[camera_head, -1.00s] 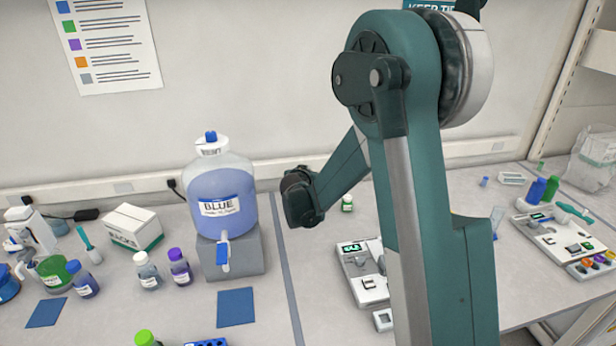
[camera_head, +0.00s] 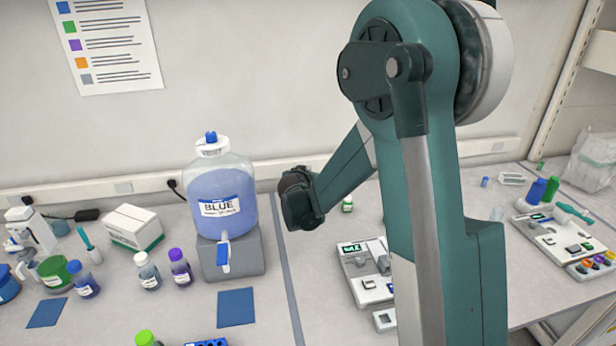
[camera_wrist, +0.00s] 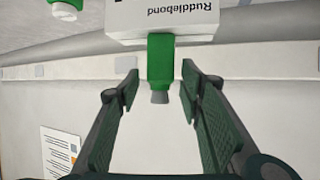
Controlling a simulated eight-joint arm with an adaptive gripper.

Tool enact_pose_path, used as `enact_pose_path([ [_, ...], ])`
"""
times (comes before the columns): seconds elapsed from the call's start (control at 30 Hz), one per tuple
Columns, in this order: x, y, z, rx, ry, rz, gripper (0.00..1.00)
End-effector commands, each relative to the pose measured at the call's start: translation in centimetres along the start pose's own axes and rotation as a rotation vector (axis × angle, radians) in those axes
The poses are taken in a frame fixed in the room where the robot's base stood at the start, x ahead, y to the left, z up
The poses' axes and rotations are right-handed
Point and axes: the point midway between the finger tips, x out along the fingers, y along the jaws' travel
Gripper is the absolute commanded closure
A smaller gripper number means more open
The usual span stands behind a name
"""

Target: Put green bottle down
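In the wrist view, which looks upside down, a green bottle-like thing with a grey tip (camera_wrist: 160,65) shows in the gap between the fingers of my gripper (camera_wrist: 160,92). The fingers are apart, with a visible gap on each side of it. I cannot tell how far beyond the fingertips it stands. Another green bottle (camera_head: 550,188) stands at the right, beside a blue one.
A white box (camera_wrist: 175,18) lettered "Ruddlebond" is close to the green thing. A scale (camera_head: 362,268) with a lit display is partly behind my arm. The BLUE carboy (camera_head: 222,195) stands on a grey block (camera_head: 250,258).

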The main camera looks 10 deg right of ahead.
Motion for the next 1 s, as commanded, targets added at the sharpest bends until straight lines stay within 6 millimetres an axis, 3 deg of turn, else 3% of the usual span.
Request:
enact_pose_path([
  [0.6, -7.7, -0.1, 0.0, -0.001, 0.0, -0.001, 0.63],
  [1.0, -9.4, 0.0, 0.0, -0.001, 0.001, 0.0, 0.63],
])
